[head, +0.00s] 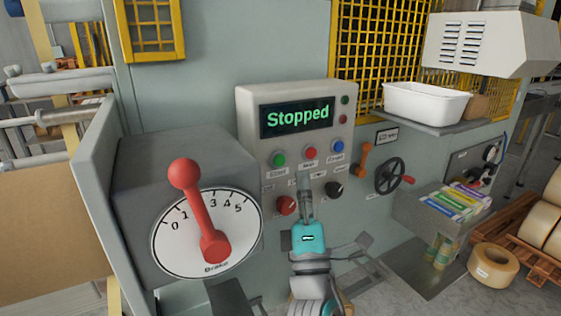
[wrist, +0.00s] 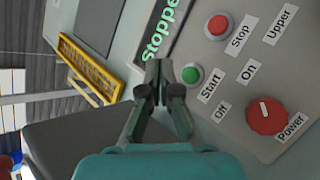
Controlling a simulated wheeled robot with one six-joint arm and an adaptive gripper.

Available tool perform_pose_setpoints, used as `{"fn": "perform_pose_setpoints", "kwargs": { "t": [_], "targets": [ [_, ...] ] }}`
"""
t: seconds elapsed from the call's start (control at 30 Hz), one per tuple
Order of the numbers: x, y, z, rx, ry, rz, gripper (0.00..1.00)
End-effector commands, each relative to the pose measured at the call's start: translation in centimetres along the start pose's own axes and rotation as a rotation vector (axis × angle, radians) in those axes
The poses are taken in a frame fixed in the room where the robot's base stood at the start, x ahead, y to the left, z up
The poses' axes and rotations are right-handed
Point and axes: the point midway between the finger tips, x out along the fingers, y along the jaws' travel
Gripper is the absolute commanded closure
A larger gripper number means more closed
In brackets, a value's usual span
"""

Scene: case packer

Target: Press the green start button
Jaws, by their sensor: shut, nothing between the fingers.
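The green start button (head: 278,160) is on the grey control panel (head: 247,125), below a display (head: 297,117) that reads "Stopped". In the wrist view the green button (wrist: 191,74) sits just right of my gripper's fingertips, with a "Start" label beside it. My gripper (head: 305,178) is shut and empty, pointing at the panel below the buttons in the head view. In the wrist view its fingertips (wrist: 158,75) are together. I cannot tell whether they touch the panel. The green button is fully visible in the head view.
A red button (head: 310,153) and a blue button (head: 337,146) are in the same row. A red knob (head: 286,205) and a black knob (head: 334,189) sit below. A red-handled brake lever (head: 184,174) projects at the left, and a handwheel (head: 390,176) is at the right.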

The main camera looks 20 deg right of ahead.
Motion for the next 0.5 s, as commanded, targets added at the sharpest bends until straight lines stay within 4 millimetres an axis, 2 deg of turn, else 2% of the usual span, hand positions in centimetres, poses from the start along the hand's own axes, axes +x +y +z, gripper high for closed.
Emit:
{"fn": "perform_pose_setpoints", "kwargs": {
  "t": [0.2,0.5],
  "targets": [
    [2.0,-1.4,-1.4,0.0,0.0,0.001,1.0],
    [3.5,-2.6,-2.5,0.0,0.0,0.0,1.0]
  ]
}}
